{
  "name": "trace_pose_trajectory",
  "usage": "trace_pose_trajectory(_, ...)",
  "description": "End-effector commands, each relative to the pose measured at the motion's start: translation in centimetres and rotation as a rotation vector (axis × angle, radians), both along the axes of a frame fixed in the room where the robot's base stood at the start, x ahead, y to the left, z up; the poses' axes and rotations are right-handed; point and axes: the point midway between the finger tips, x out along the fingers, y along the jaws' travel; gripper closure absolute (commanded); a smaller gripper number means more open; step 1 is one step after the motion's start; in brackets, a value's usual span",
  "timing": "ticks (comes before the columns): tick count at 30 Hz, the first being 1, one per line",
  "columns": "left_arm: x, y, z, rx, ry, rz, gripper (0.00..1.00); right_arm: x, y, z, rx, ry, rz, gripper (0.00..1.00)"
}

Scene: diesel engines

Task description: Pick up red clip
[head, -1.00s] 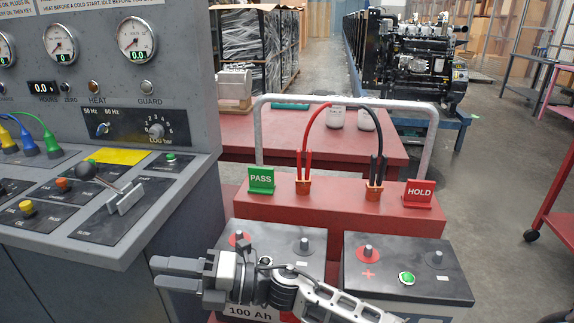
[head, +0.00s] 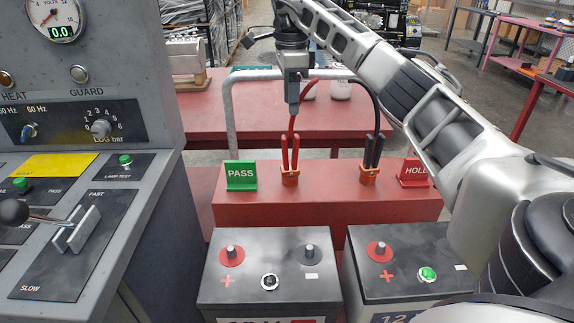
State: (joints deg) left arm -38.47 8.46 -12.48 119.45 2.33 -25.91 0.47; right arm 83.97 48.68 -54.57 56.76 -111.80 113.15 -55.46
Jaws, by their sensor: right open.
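The red clip (head: 290,153) stands upright with its handles up in an orange holder on the red shelf of the battery cart, just right of the green PASS sign. A red cable runs up from it. My right gripper (head: 293,107) points down above the clip, apart from its handles in the picture. It is seen edge-on and is open and empty. It covers part of the red cable. The black clip (head: 371,152) stands in a second orange holder to the right. My left gripper is not in view.
Two batteries (head: 268,288) (head: 395,262) stand in front of the shelf. The PASS sign (head: 240,174) and HOLD sign (head: 415,172) flank the clips. A grey cart handle (head: 231,120) rises behind. A control console (head: 85,190) fills the left.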

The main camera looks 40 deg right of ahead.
Motion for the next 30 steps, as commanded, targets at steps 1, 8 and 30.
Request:
trace_pose_trajectory(1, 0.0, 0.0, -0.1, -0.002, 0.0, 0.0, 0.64, -0.1, 0.0, -1.4, 0.0, 0.004, 0.001, 0.53)
trace_pose_trajectory(8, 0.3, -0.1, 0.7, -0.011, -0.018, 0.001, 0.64, 0.0, 0.1, -5.9, 0.002, 0.001, 0.001, 0.53)
trace_pose_trajectory(30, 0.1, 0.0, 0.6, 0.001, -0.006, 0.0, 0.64, -0.6, 0.7, -12.9, 0.003, -0.002, 0.002, 0.53)
